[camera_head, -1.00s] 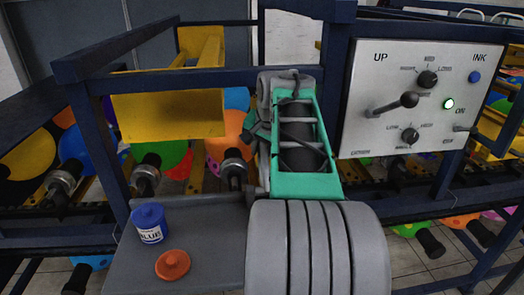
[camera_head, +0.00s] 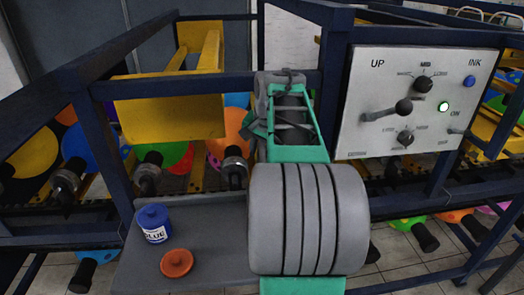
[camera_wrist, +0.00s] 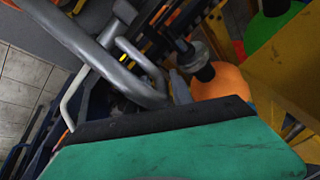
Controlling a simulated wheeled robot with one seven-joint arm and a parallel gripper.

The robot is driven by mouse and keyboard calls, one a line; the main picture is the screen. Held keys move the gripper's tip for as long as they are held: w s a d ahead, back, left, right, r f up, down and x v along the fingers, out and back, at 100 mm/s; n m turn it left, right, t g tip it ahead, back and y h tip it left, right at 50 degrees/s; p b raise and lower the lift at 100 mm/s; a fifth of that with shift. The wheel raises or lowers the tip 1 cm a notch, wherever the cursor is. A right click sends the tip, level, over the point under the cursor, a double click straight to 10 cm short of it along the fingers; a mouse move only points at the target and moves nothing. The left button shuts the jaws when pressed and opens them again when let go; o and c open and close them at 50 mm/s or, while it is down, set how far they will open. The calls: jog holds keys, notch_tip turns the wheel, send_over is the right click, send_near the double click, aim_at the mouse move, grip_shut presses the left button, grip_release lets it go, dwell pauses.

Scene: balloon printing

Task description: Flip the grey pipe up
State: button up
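A bent grey pipe (camera_wrist: 108,62) fills the upper left of the wrist view, close to the camera. I cannot make it out in the head view, where my arm blocks part of the machine. The green and dark body of my gripper (camera_wrist: 175,140) covers the bottom of the wrist view, just below the pipe. In the head view the far end of my arm (camera_head: 287,85) is in front of the machine frame, left of the control panel. My fingertips do not show clearly, so whether they touch the pipe is unclear.
The white control panel (camera_head: 362,141) has knobs, a lever and a lit green light. A blue ink jar (camera_head: 154,225) and an orange lid (camera_head: 177,263) lie on the grey shelf (camera_head: 215,222). A yellow plate (camera_head: 170,108) and balloons stand behind dark blue frame bars.

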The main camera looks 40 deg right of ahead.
jog(key=shift+o, duration=1.3)
jog(key=shift+a+r, duration=0.1)
jog(key=shift+a, duration=0.1)
jog(key=shift+d, duration=0.1)
jog(key=shift+s+r, duration=0.1)
jog(key=shift+r, duration=0.15)
jog(key=v, duration=0.3)
jog(key=shift+r, duration=0.25)
jog(key=shift+s+a+r, duration=0.2)
jog(key=shift+s, duration=0.25)
jog(key=shift+s+a+r, duration=0.15)
jog(key=shift+s+a, duration=0.05)
jog(key=shift+s, duration=0.3)
jog(key=s+a+b, duration=0.1)
jog(key=s+a, duration=0.3)
jog(key=s, duration=0.5)
jog(key=shift+s, duration=0.2)
jog(key=shift+o, duration=0.3)
jog(key=shift+s+a, duration=0.1)
jog(key=shift+a, duration=0.05)
jog(key=shift+f, duration=0.1)
